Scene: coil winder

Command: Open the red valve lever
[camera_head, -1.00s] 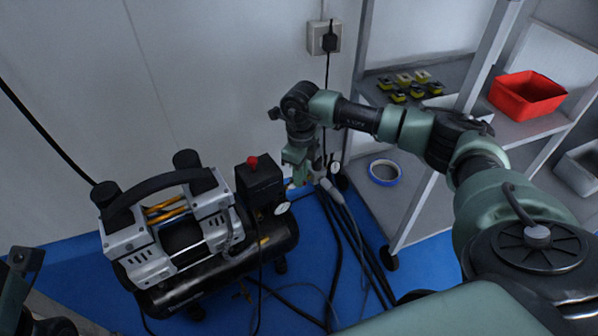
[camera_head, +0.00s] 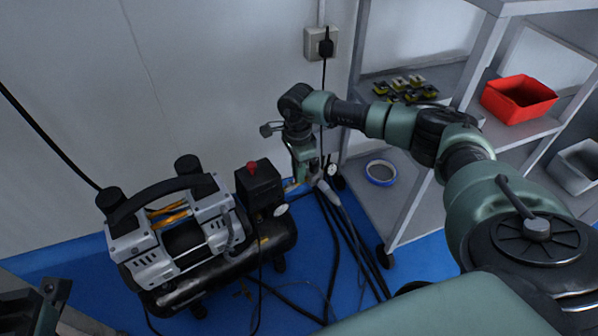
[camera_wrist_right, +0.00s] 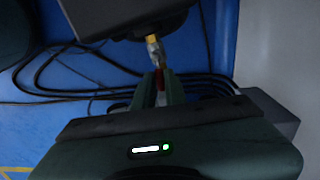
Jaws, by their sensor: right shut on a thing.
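The red valve lever (camera_wrist_right: 160,80) shows in the right wrist view as a small red strip between the two fingers of my right gripper (camera_wrist_right: 160,92). The fingers are shut on it. Just beyond it is a brass and metal fitting (camera_wrist_right: 154,48) under a dark box. In the head view my right gripper (camera_head: 308,178) points down at the right side of the air compressor (camera_head: 178,285), and the lever is hidden or too small to make out there. Only a dark piece of my left arm shows at the bottom left corner; its fingers are out of view.
A black pressure switch box with a red knob (camera_head: 252,167) stands left of the gripper. Dark hoses and cables (camera_head: 345,240) run over the blue floor. A shelf (camera_head: 400,205) at the right holds blue tape (camera_head: 381,172) and a red bin (camera_head: 518,98).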

